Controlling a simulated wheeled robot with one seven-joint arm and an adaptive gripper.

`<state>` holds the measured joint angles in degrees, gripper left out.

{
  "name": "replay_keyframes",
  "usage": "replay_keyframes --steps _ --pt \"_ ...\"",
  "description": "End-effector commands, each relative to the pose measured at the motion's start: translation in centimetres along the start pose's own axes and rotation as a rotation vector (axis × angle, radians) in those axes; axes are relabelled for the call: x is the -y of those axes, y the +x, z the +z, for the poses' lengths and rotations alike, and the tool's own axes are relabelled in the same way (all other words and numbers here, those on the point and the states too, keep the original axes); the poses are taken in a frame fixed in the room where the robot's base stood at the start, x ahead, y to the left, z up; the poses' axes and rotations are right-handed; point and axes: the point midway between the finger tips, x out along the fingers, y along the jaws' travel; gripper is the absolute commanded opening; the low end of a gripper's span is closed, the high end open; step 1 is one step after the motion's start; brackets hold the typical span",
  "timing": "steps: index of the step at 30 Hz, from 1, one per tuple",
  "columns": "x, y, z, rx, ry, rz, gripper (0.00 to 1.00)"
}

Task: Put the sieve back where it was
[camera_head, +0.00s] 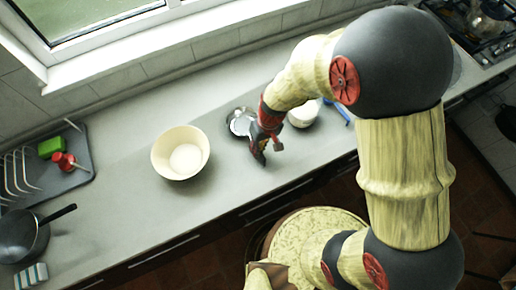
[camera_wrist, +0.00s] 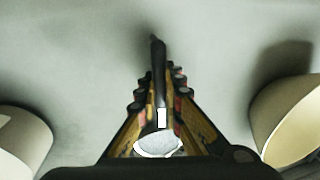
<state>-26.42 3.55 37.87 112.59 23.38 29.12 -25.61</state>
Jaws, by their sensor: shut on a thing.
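The sieve shows in the head view as a round silver bowl (camera_head: 240,122) just left of my gripper (camera_head: 264,146). In the wrist view its dark handle (camera_wrist: 158,75) runs up the middle between my fingers, and a pale oval part shows lower down. My gripper (camera_wrist: 160,105) is shut on the sieve's handle. In the head view, the arm partly hides the handle. I cannot tell whether the sieve touches the counter.
A cream bowl (camera_head: 172,165) stands to the left and a white container (camera_head: 303,114) to the right. A blue item (camera_head: 338,112) lies beyond it. A grey tray (camera_head: 84,150) with a rack, a green block and a red item is far left, above a dark pan (camera_head: 22,236). The counter front is clear.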

Motion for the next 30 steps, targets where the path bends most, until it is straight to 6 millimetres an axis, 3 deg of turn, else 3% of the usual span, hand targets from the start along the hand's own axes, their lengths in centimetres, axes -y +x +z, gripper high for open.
replay_keyframes --steps 1,2,11,23,30 --pt "-0.1 0.3 0.0 -0.001 0.0 0.0 0.0" --pt "-0.1 0.2 0.0 0.0 0.0 0.0 0.09" --pt "0.0 0.2 0.0 0.0 0.0 0.0 0.26" --pt "0.1 -0.4 0.0 -0.001 0.0 0.0 0.27" --pt "0.1 -4.8 -0.2 -0.005 0.001 0.0 0.27"
